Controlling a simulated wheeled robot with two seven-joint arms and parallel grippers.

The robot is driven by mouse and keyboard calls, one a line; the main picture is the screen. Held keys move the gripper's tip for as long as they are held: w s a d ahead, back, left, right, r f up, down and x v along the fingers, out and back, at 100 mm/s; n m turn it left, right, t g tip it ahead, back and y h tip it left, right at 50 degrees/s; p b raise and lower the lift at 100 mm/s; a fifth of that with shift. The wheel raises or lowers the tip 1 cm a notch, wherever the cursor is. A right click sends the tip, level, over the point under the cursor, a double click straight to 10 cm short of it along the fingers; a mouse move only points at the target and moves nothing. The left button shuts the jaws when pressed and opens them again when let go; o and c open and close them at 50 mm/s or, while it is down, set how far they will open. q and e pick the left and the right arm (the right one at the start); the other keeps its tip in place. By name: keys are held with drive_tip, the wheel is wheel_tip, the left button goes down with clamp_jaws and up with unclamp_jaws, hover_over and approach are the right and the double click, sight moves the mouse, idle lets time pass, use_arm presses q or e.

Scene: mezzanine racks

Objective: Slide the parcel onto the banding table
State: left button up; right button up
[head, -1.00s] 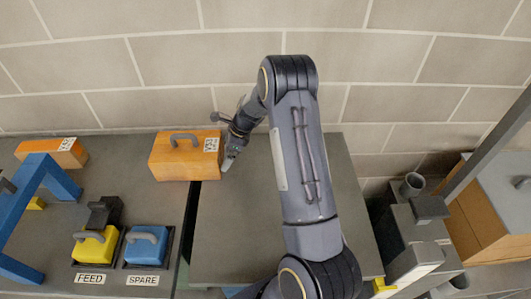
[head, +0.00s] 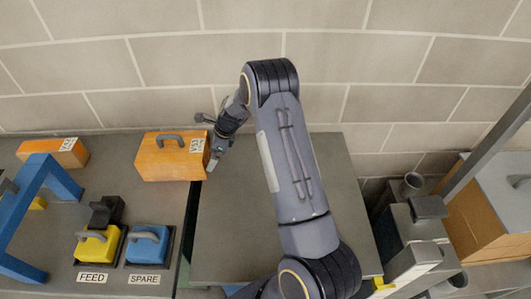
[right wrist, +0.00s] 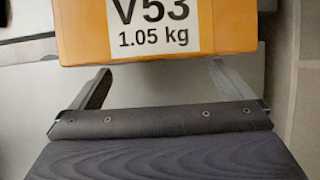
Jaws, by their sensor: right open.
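The orange parcel (head: 168,160) has a grey handle on top and a white label on its right side. It lies mostly on the left grey table (head: 60,225), its right end reaching over the gap to the edge of the middle grey table (head: 225,245). My right gripper (head: 211,162) is open at the parcel's right end. In the right wrist view the parcel's label (right wrist: 160,30) reads V53, 1.05 kg. The fingertips (right wrist: 160,70) are at the parcel's near edge, and the parcel is wider than their spread. Contact is hard to tell. My left gripper is not in view.
A second orange parcel (head: 70,150) stands at the far left behind a blue frame (head: 40,200). A yellow block (head: 97,243) and a blue block (head: 147,245) sit by the FEED and SPARE labels. A brick wall (head: 330,60) runs behind. Grey bins stand right.

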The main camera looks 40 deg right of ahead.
sight(202, 151)
drive_tip(key=shift+w+a, duration=1.45)
drive_tip(key=shift+a, duration=0.3)
drive_tip(key=shift+w+a+p, duration=0.4)
drive_tip(key=shift+w+a, duration=0.4)
drive_tip(key=shift+a, duration=0.15)
idle(0.6)
drive_tip(key=shift+d, duration=0.1)
drive_tip(key=shift+s+d, duration=0.9)
drive_tip(key=shift+d, duration=0.15)
wheel_tip(202, 151, up, 8)
drive_tip(key=p, duration=0.5)
drive_tip(key=shift+r, duration=2.55)
